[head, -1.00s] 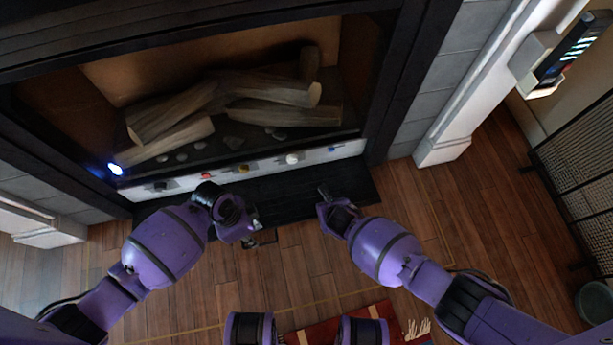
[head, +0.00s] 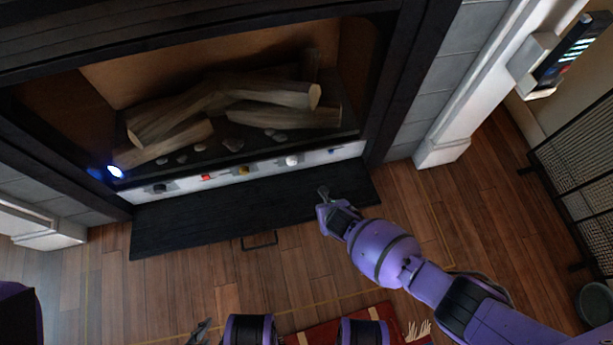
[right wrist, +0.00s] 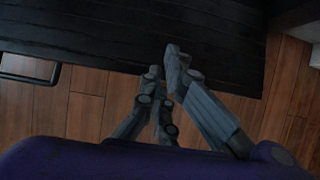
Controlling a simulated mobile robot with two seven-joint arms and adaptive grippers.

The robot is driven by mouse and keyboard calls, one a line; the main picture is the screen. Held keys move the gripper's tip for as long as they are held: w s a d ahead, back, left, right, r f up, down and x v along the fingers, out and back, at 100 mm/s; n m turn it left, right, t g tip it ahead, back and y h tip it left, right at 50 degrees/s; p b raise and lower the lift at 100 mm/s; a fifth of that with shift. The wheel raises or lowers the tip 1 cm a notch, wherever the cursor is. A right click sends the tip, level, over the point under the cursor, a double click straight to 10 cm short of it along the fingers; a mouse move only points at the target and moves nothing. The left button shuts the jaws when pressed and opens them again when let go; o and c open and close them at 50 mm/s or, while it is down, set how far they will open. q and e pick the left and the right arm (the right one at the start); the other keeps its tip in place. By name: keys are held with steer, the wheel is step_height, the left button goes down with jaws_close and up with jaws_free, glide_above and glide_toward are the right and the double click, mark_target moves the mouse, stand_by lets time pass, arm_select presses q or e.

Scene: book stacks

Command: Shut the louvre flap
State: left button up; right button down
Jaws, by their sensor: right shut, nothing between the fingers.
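The louvre flap (head: 225,213) is a long black slatted panel. It lies folded out, open, below the fireplace's control strip, with a thin black handle (head: 259,240) at its front edge. In the right wrist view the flap (right wrist: 100,38) fills the upper part. My right gripper (head: 323,191) is shut and empty over the flap's right end; whether it touches is unclear. Its fingers also show in the right wrist view (right wrist: 165,68). My left gripper (head: 203,328) shows only partly at the bottom edge, well away from the flap; its jaw opening is unclear.
The control strip (head: 222,178) with coloured knobs runs above the flap. The firebox above holds logs (head: 235,98). White pillars stand at both sides. A mesh screen (head: 580,185) is at the right. A red rug (head: 325,325) lies in front; wooden floor between is clear.

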steer(key=shift+r, duration=0.15)
arm_select(q)
steer(key=r+p, duration=0.2)
steer(key=r, duration=0.1)
steer(key=shift+w+r, duration=0.2)
steer(key=shift+r, duration=0.1)
arm_select(e)
steer(key=w+a+r, duration=0.1)
steer(key=w+r, duration=0.3)
steer(key=shift+r, duration=0.2)
stand_by(0.3)
arm_select(q)
steer(key=shift+a, duration=0.1)
arm_select(e)
steer(key=shift+a, duration=0.1)
stand_by(1.0)
steer(key=shift+r, duration=0.1)
steer(key=v, duration=1.1)
steer(key=shift+r, duration=0.35)
steer(key=shift+s, duration=0.2)
